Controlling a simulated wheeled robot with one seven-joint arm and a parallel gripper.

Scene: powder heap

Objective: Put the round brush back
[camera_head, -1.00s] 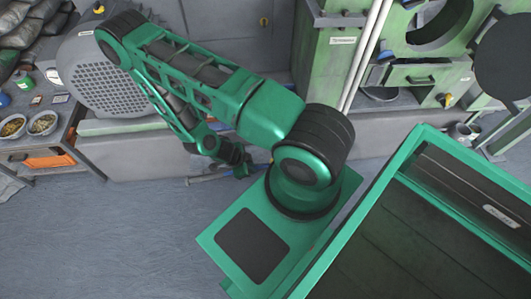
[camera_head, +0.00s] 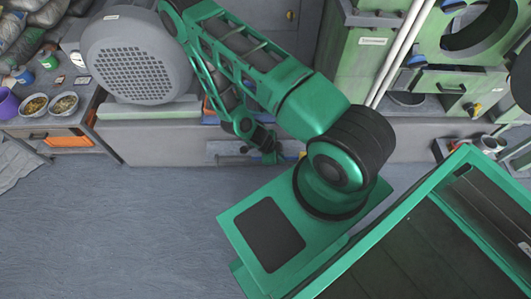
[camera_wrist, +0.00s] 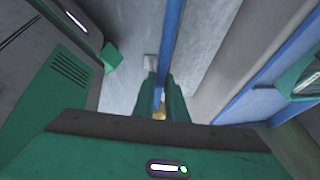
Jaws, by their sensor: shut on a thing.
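My gripper (camera_head: 268,154) is low in front of the grey bench base, at the middle of the head view. In the wrist view its two green fingers (camera_wrist: 165,100) are shut on a long blue shaft (camera_wrist: 171,40), which I take for the handle of the round brush. The shaft runs away from the fingers toward the top edge. A small yellow patch shows between the fingers. In the head view a thin rod (camera_head: 235,159) lies level across the gripper. The brush head cannot be made out.
A big grey motor housing (camera_head: 138,58) stands on the bench behind my arm. Green cabinets (camera_head: 352,65) stand at the right. The floor (camera_head: 130,225) at the left is clear.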

